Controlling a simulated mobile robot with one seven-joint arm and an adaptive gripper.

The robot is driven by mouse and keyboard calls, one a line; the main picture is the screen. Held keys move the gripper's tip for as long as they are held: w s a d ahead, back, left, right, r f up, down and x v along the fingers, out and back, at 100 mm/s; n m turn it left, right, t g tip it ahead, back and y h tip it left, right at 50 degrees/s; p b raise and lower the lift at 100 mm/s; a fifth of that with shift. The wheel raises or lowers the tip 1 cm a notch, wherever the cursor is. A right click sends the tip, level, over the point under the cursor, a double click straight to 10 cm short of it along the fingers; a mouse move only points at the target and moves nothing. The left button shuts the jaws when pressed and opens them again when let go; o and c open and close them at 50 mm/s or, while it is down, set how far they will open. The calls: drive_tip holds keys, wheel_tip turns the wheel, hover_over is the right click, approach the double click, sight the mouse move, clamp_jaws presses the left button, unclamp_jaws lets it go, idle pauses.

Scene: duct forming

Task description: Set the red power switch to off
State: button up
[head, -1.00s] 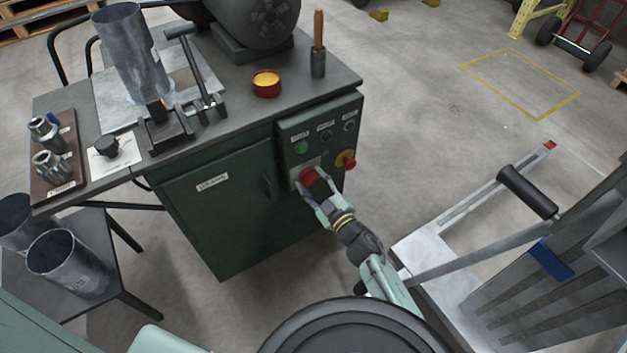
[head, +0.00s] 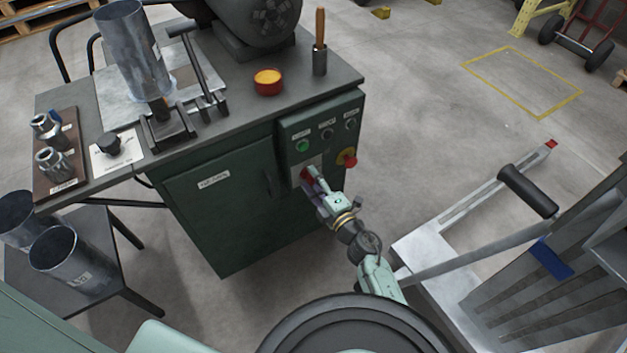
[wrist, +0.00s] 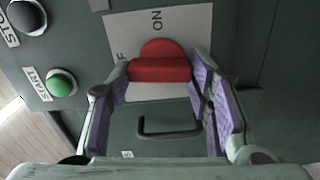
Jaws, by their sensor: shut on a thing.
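The red power switch (wrist: 160,64) is a round red knob with a raised grip bar, on a pale label plate (wrist: 185,24) on the green cabinet's front. "ON" shows on the plate beyond the knob; another marking at its left is mostly hidden. My gripper (wrist: 165,80) has its purple-padded fingers on either side of the bar, shut on it. In the head view my gripper (head: 312,180) reaches the panel and covers much of the switch (head: 306,174).
A green start button (wrist: 61,85) and a dark stop button (wrist: 27,16) sit beside the switch. A red emergency button (head: 348,161) on yellow is right of it in the head view. A cabinet handle (wrist: 170,128) lies below the switch.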

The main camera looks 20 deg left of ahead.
drive_tip(key=shift+a+n, duration=0.1)
drive_tip(key=shift+n, duration=0.5)
drive_tip(key=o, duration=1.1)
drive_tip(key=shift+o, duration=0.2)
drive_tip(key=shift+s+d, duration=0.25)
drive_tip(key=shift+d, duration=0.25)
drive_tip(key=v, duration=1.1)
drive_tip(key=shift+s, duration=0.1)
